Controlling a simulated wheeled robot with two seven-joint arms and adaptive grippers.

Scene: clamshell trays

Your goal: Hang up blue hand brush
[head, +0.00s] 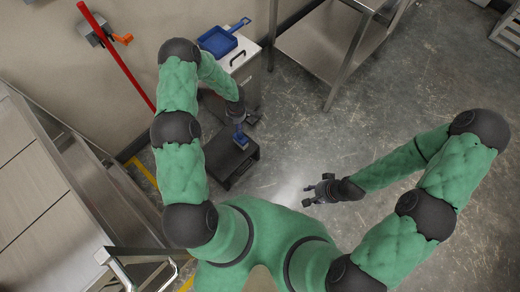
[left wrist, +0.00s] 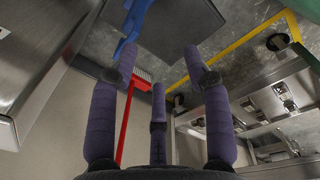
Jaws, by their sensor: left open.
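The blue hand brush (head: 240,137) is at the top of a low black step (head: 222,172), just below my left gripper (head: 236,118) in the head view. In the left wrist view the blue brush (left wrist: 131,28) lies beyond the spread fingers of my left gripper (left wrist: 155,75), nearer the left finger. No finger visibly closes on it. Part of the brush is cut off by the picture's top edge. A wall holder (head: 97,32) with an orange clip (head: 123,39) is at upper left. My right gripper (head: 318,190) is open and empty over the floor.
A blue dustpan (head: 217,41) sits on a metal bin (head: 244,66) behind my left gripper. A red-handled broom (head: 118,58) leans at the wall. A steel table (head: 310,50) stands upper right, and a steel counter (head: 40,185) left. The middle floor is clear.

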